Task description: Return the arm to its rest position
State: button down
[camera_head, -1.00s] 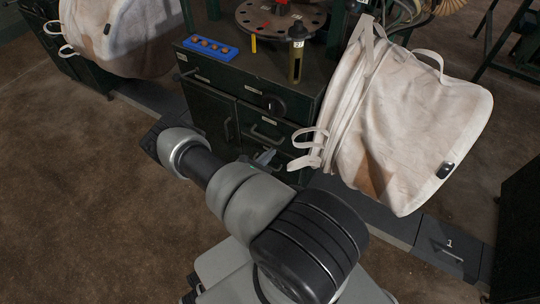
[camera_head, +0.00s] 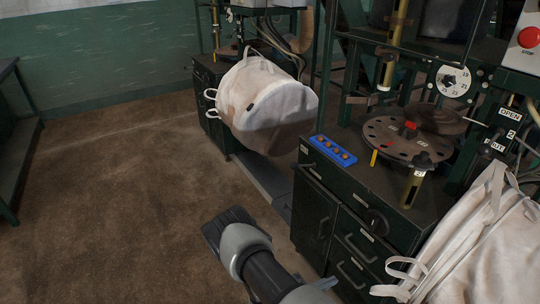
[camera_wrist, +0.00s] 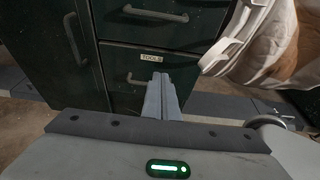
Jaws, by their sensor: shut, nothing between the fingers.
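My arm (camera_head: 262,272) reaches in from the bottom of the head view, over the brown floor beside the dark green cabinet. My gripper (camera_wrist: 161,92) is at the centre of the wrist view. Its two grey fingers are together with nothing between them. They point at the cabinet drawers, below a label reading TOOLS (camera_wrist: 152,58), apart from the handles as far as I can tell.
The green cabinet (camera_head: 318,215) carries a blue tray (camera_head: 333,151) and a round dial plate (camera_head: 408,139). A white bulk bag (camera_head: 490,255) hangs at the right, also close in the wrist view (camera_wrist: 262,50). Another bag (camera_head: 268,105) hangs farther back. Open floor (camera_head: 110,200) lies left.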

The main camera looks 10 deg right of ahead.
jog(key=a+r+m+g+y, duration=0.25)
jog(key=r+m, duration=0.45)
jog(key=r, duration=0.8)
jog(key=a+r+m+g+y, duration=0.15)
jog(key=r+m+g, duration=0.4)
jog(key=r, duration=0.95)
jog(key=s+a+r+m+t+y, duration=0.45)
jog(key=s+r, duration=0.35)
jog(key=r, duration=0.4)
jog(key=s+a+r+m+t+y, duration=0.45)
jog(key=s+r, duration=0.35)
jog(key=r, duration=0.3)
notch_tip(320, 180, up, 24)
jog(key=a+p, duration=0.1)
jog(key=p, duration=2.2)
jog(key=shift+w+f+m+g, duration=0.15)
jog(key=shift+f+m+g, duration=0.05)
jog(key=shift+m+g, duration=0.25)
